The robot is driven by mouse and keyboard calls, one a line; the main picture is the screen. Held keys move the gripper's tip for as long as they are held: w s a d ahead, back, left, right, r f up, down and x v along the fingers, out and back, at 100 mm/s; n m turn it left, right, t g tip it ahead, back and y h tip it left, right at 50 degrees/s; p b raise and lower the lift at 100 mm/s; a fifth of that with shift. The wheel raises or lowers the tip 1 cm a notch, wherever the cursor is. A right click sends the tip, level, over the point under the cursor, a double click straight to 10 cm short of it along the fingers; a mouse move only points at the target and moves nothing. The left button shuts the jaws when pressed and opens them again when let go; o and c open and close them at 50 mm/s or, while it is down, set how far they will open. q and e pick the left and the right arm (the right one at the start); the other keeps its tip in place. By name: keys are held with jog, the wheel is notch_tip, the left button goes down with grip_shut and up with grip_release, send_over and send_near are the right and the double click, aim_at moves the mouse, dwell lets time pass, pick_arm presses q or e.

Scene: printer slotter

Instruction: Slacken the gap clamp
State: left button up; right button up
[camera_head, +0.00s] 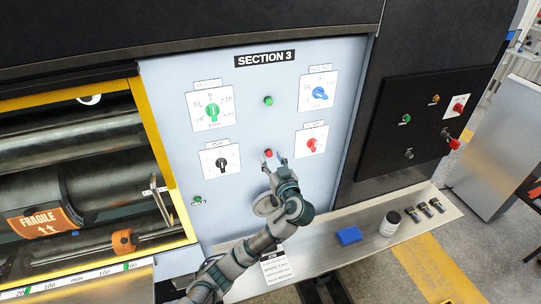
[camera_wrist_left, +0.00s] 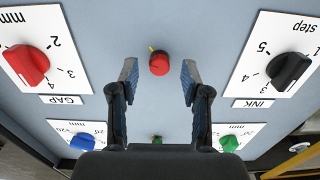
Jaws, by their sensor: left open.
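The red gap dial (camera_head: 312,145) is on a white card at the lower right of the SECTION 3 panel; its knob and GAP label also show at the left of the wrist view (camera_wrist_left: 27,66). A small red round knob (camera_head: 268,153) with a yellow mark sits between the gap and ink dials; in the wrist view this knob (camera_wrist_left: 159,65) lies between and just beyond the fingertips. I cannot read whether it is the clamp. My left gripper (camera_head: 275,163) is open and empty, facing the panel just below this knob. My right gripper is out of view.
The black ink dial (camera_head: 221,162), green dial (camera_head: 212,111) and blue dial (camera_head: 319,93) surround a small green knob (camera_head: 268,101). A shelf (camera_head: 330,255) below holds a blue block (camera_head: 349,235) and a jar (camera_head: 390,224). Rollers behind a yellow frame (camera_head: 152,130) are at left.

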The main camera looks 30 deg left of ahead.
pick_arm(q)
jog(key=shift+w+a+r, duration=0.1)
jog(key=shift+w+a, duration=0.3)
jog(key=shift+w, duration=0.05)
jog(key=shift+a, duration=0.1)
grip_shut()
